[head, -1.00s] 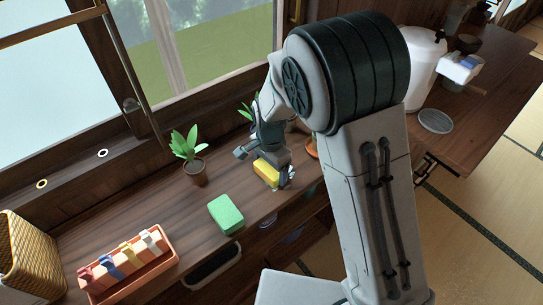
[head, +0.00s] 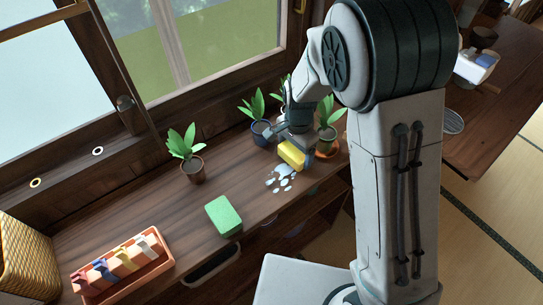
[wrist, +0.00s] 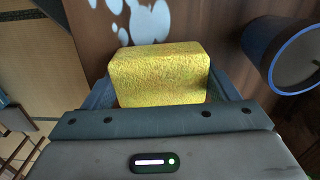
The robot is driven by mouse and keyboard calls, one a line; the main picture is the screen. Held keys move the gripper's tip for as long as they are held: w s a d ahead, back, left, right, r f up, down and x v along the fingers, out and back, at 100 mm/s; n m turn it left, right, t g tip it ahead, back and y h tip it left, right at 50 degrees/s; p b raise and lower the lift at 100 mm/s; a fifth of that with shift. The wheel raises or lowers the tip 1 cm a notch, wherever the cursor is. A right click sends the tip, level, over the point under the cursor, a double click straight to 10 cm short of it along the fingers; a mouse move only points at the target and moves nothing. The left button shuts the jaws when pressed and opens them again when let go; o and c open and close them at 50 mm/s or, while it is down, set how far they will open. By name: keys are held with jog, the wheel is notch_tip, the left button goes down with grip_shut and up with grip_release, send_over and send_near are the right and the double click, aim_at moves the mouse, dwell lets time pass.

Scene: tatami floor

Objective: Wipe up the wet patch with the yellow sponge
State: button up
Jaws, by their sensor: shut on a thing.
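The yellow sponge (head: 291,155) is held in my gripper (head: 296,140), which is shut on it. In the wrist view the sponge (wrist: 160,75) sits between the two fingers of my gripper (wrist: 160,95). The wet patch (head: 281,177) is a cluster of pale splotches on the wooden counter, just in front of and left of the sponge. It also shows in the wrist view (wrist: 148,20), beyond the sponge. Whether the sponge touches the counter I cannot tell.
A green sponge (head: 223,216) lies on the counter (head: 180,225) to the left. Potted plants stand at the back left (head: 191,164), behind my gripper (head: 259,131) and right of it (head: 326,142). An orange tray (head: 122,277) with colored pieces and a woven basket (head: 27,262) are at far left.

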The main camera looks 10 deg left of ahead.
jog(key=r, duration=0.1)
jog(key=r+p, duration=0.1)
jog(key=r, duration=0.1)
jog(key=shift+s, duration=0.2)
jog(key=shift+w+d+r+p, duration=0.15)
jog(key=shift+w+r+p, duration=0.05)
jog(key=shift+r+p, duration=0.45)
jog(key=shift+s+r+p, duration=0.1)
jog(key=shift+r+p, duration=1)
jog(key=shift+r, duration=0.4)
jog(key=shift+f, duration=0.1)
